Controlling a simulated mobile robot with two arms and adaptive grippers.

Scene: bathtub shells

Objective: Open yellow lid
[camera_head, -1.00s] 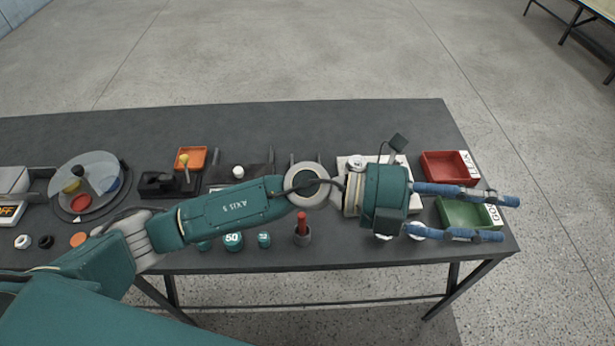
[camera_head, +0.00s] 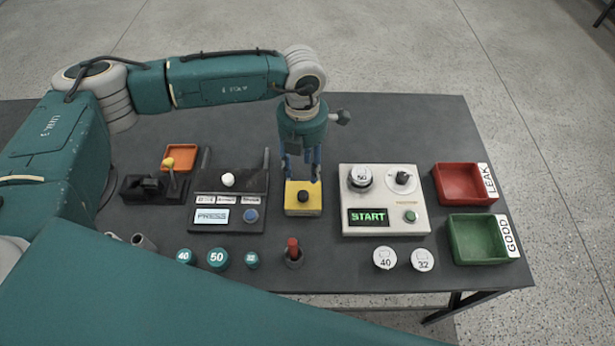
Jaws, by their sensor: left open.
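A yellow box-like piece with a black knob on its top (camera_head: 316,207) sits on the table between the press device and the START panel; it appears to be the yellow lid. My left gripper (camera_head: 302,178) points down just above and behind the black knob. Its two blue fingers are apart, one on each side, with nothing between them that I can see. The fingertips overlap the far edge of the yellow piece in the picture; I cannot tell if they touch it. What is under the yellow top is hidden. My right gripper is not in view.
The press device (camera_head: 226,196) stands to the left, the START panel (camera_head: 385,226) to the right. A red LEAK tray (camera_head: 466,184) and a green GOOD tray (camera_head: 480,240) are at the right edge. Several round caps and a red-topped holder (camera_head: 293,254) line the front.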

